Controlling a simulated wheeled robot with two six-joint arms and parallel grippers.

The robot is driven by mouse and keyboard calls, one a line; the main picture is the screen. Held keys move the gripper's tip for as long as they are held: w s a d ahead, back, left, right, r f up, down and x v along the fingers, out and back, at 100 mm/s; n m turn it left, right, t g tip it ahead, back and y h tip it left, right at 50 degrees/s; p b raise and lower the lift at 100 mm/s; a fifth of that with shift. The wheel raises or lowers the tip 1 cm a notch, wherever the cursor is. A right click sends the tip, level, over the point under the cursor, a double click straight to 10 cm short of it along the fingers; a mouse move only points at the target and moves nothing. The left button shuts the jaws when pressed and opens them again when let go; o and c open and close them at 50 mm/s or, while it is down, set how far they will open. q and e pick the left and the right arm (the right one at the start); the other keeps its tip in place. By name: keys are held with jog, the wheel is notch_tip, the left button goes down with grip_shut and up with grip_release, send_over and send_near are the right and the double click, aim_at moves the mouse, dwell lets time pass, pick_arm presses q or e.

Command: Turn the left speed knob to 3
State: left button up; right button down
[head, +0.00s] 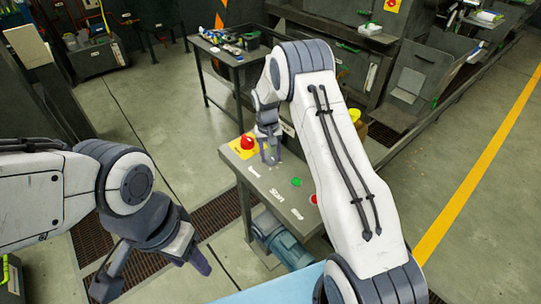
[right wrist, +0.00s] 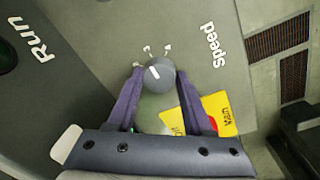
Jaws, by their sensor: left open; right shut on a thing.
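The grey speed knob (right wrist: 158,74) sits on the panel in the right wrist view, with a short white pointer mark on top. The pointer is tilted towards the upper left, on the side of the leftmost digit. Small white digits stand around the knob's upper side; they are too blurred to read surely. My right gripper (right wrist: 160,82) is shut on the knob, one finger on each side. My left gripper (head: 152,276) is open and empty, well left of the panel.
The grey control panel (head: 262,190) bears a red emergency button (head: 247,142) on a yellow plate, a green button (head: 296,182) and a red button (head: 313,199). A dark side table (head: 240,58) with small items stands behind. Floor left of the panel is clear.

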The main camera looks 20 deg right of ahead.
aim_at(269, 157)
jog(key=shift+w+r, duration=0.1)
jog(key=shift+c, duration=1.5)
grip_release()
jog(key=shift+r, duration=0.3)
notch_tip(269, 157, up, 10)
jog(key=b, duration=0.3)
jog(key=shift+a, duration=0.3)
jog(key=shift+f, duration=0.1)
